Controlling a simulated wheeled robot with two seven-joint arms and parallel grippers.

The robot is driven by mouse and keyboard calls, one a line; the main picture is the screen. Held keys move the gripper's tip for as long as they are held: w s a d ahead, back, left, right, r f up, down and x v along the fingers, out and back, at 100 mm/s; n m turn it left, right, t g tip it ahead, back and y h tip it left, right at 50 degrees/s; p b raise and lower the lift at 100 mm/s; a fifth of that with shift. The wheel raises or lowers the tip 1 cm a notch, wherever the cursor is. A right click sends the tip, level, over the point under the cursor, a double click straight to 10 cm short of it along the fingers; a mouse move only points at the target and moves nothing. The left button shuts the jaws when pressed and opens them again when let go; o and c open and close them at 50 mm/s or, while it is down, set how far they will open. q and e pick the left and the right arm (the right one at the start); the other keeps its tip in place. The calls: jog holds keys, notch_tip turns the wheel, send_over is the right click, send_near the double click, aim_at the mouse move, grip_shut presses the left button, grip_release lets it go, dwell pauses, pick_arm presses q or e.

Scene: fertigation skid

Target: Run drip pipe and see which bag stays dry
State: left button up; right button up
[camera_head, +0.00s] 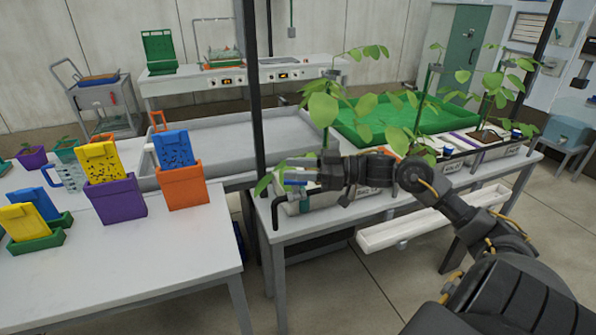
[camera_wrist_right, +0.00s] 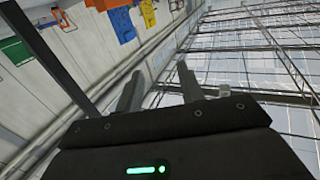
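My right gripper (camera_head: 303,179) reaches in from the right over the left end of the planted bench. In the right wrist view its two fingers (camera_wrist_right: 158,90) stand apart with nothing visible between them. A blue part (camera_head: 295,182) shows right beside the fingers; I cannot tell whether they touch it. A black bent pipe (camera_head: 276,211) sits just below, at the bench corner. White labelled bags with leafy plants (camera_head: 322,108) stand in a row along the bench; my arm hides part of the row. I cannot tell which bag is wet or dry. My left gripper is not in view.
A green tray (camera_head: 385,122) lies behind the plants. A white gutter (camera_head: 425,220) hangs before the bench. A dark post (camera_head: 257,100) rises near my gripper.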

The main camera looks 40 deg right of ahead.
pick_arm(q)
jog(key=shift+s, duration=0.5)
pick_arm(e)
jog(key=shift+s+a+r, duration=0.3)
jog(key=shift+s+a, duration=0.15)
jog(key=shift+s, duration=0.15)
jog(key=shift+s+a+r, duration=0.3)
jog(key=shift+s+a, duration=0.1)
jog(key=shift+s, duration=0.15)
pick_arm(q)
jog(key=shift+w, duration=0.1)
